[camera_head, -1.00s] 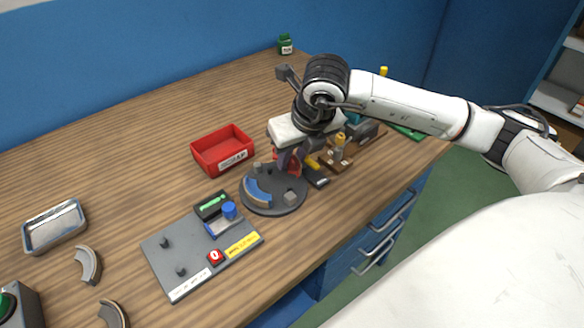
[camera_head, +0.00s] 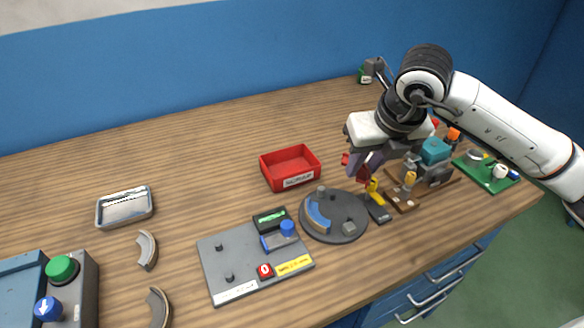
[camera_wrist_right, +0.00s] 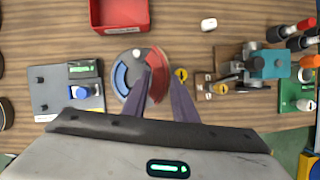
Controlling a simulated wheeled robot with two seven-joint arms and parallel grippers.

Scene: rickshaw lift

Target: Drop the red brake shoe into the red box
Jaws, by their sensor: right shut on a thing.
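The red brake shoe (camera_wrist_right: 156,84) is between the fingers of my right gripper (camera_wrist_right: 157,92) in the right wrist view. In the head view my right gripper (camera_head: 362,168) holds the red shoe (camera_head: 354,164) above the table, just up and right of the dark round plate (camera_head: 347,234). The blue shoe (camera_head: 316,217) lies on that plate. The red box (camera_head: 290,168) stands empty to the left of the gripper, behind the plate. It also shows at the top of the right wrist view (camera_wrist_right: 118,28). My left gripper is not in view.
A grey panel (camera_head: 224,255) with a red button lies left of the plate. A yellow-and-black tool (camera_head: 378,208) and a vise-like teal device (camera_head: 434,152) stand on the right. A metal tray (camera_head: 125,205) and two curved shoes (camera_head: 147,250) lie left.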

